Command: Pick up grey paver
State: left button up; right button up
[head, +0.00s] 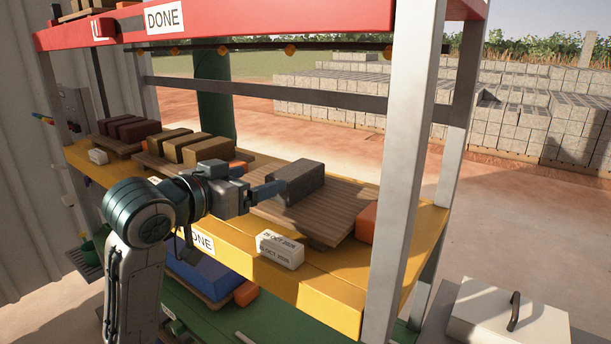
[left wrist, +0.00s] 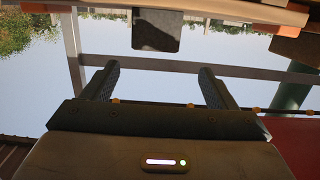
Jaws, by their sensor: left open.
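The grey paver (head: 303,183) is a dark grey block lying on a wooden pallet (head: 345,200) on the yellow shelf. My left gripper (head: 270,190) is open and points at the paver's left end, its fingers close to it. I cannot tell from the head view whether they touch. In the left wrist view, which is upside down, the paver (left wrist: 157,30) lies beyond the open fingertips (left wrist: 158,68), sideways between them. Nothing is held. My right gripper is not in view.
Yellow-brown pavers (head: 188,147) and dark red pavers (head: 128,128) lie on pallets farther left. An orange block (head: 366,222) stands right of the grey paver. A white date block (head: 279,249) is at the shelf front. A grey post (head: 402,170) rises at the right; a red beam (head: 250,22) runs overhead.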

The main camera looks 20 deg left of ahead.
aim_at(289, 172)
pick_arm(q)
jog(key=p+x, duration=0.1)
jog(key=x, duration=0.3)
jog(key=shift+w+d+f, duration=0.1)
jog(key=shift+w+d, duration=0.1)
jog(key=shift+w, duration=0.1)
jog(key=shift+w+d+f+p, duration=0.15)
jog(key=shift+w+d+p, duration=0.15)
jog(key=shift+w+p, duration=0.15)
jog(key=p+x, duration=0.1)
jog(key=x, duration=0.2)
jog(key=shift+w+d+f, duration=0.2)
jog(key=shift+w+d, duration=0.1)
jog(key=shift+a, duration=0.1)
jog(key=shift+s, duration=0.1)
jog(key=shift+c, duration=1.1)
jog(key=c, duration=1.4)
jog(key=shift+r, duration=0.1)
jog(key=shift+c, duration=0.4)
